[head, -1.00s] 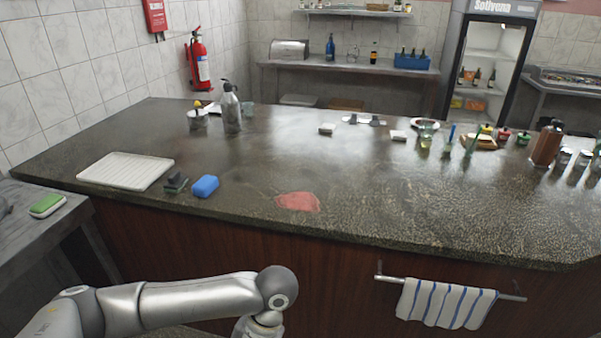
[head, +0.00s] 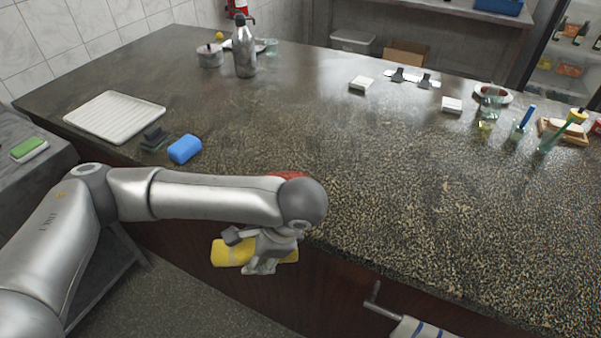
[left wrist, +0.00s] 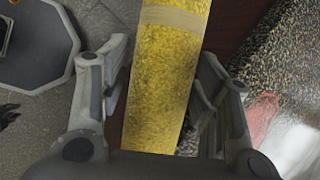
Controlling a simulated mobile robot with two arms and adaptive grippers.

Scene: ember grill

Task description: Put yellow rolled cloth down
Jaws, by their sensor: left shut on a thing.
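The yellow rolled cloth (head: 232,252) is in my left gripper (head: 262,262), in front of the counter's front edge and below its top in the head view. In the left wrist view the cloth (left wrist: 165,85) runs lengthwise between the two fingers of the left gripper (left wrist: 160,100), with a paler band near its upper end. The left gripper is shut on it. My left arm hides part of the counter edge and most of a red patch (head: 290,175) on the counter top. The right gripper is in neither view.
The dark speckled counter (head: 420,200) has wide clear room in the middle. A white ribbed tray (head: 115,117), a blue sponge (head: 185,149) and a dark scrubber (head: 154,139) lie at its left. A steel bottle (head: 244,50) stands behind. Glasses (head: 489,103) stand at the right.

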